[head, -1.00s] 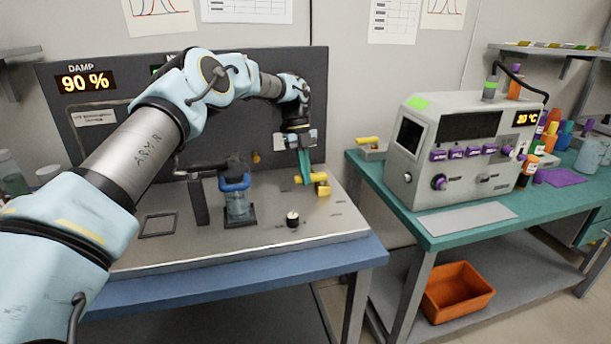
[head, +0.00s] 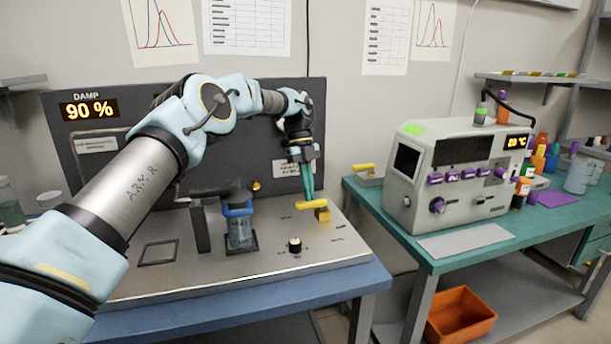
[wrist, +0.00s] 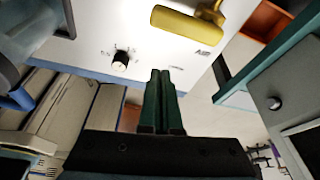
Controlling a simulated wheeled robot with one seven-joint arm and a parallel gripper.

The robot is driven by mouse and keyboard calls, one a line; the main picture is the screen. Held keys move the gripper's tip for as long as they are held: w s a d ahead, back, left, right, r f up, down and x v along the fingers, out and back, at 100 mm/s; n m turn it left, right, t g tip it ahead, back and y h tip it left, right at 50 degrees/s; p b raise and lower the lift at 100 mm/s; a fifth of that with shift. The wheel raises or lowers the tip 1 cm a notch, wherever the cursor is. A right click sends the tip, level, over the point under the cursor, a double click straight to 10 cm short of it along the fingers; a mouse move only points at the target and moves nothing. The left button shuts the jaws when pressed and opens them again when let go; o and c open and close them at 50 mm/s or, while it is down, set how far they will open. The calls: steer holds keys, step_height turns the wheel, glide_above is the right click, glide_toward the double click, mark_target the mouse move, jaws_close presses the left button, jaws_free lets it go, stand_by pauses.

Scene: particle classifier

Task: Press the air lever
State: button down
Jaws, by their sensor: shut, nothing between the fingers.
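The yellow air lever (head: 309,204) is a bar on a small yellow block at the right part of the grey panel top. In the wrist view, the lever (wrist: 187,22) lies at the top, right of centre, beside a label. My gripper (head: 309,196) points down with its teal fingers closed together and empty. Its fingertips are just above or behind the lever in the head view; whether they touch it I cannot tell. In the wrist view, the shut fingertips (wrist: 160,72) show apart from the lever, below it.
A black knob (head: 294,245) and a blue-topped jar (head: 239,228) stand on the panel left of the lever. Another yellow lever (head: 364,167) sits on the teal bench beside a grey instrument (head: 455,178). An orange bin (head: 461,315) is below.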

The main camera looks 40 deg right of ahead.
steer(key=shift+p+v, duration=0.35)
steer(key=shift+v, duration=2.25)
steer(key=shift+d, duration=0.15)
